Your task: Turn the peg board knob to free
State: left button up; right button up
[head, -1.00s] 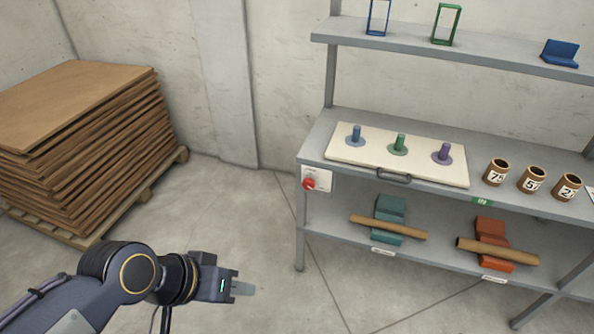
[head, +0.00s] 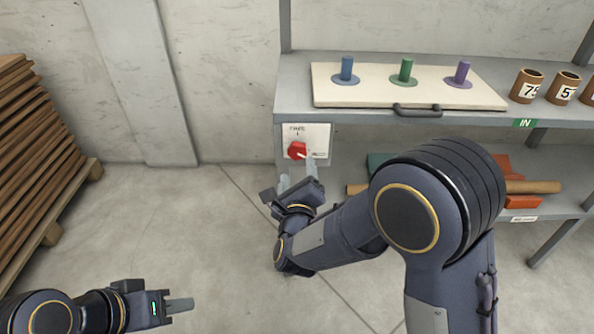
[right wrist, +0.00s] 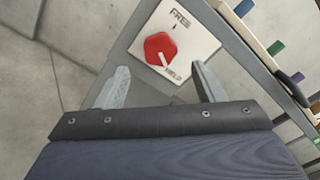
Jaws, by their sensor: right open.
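The red knob (head: 297,150) sits on a white plate (head: 319,138) at the shelf's left front, below the peg board (head: 380,97). It also shows in the right wrist view (right wrist: 158,45), where its white pointer mark is towards the word HELD; FREE is printed at the plate's other end. My right gripper (head: 298,173) is open and empty, just in front of and below the knob. In the right wrist view its fingers (right wrist: 160,72) are spread, with the knob ahead between them, apart from both.
The peg board carries blue, green and purple pegs and has a dark handle (head: 417,111) at its front. Numbered brown cups (head: 526,87) stand to its right. My right arm hides part of the lower shelf. Stacked brown sheets (head: 35,150) stand at the far left; the floor between is clear.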

aim_at(297, 154)
jog(key=w, duration=0.7)
jog(key=shift+w, duration=0.35)
jog(key=shift+c, duration=0.2)
jog(key=c, duration=0.9)
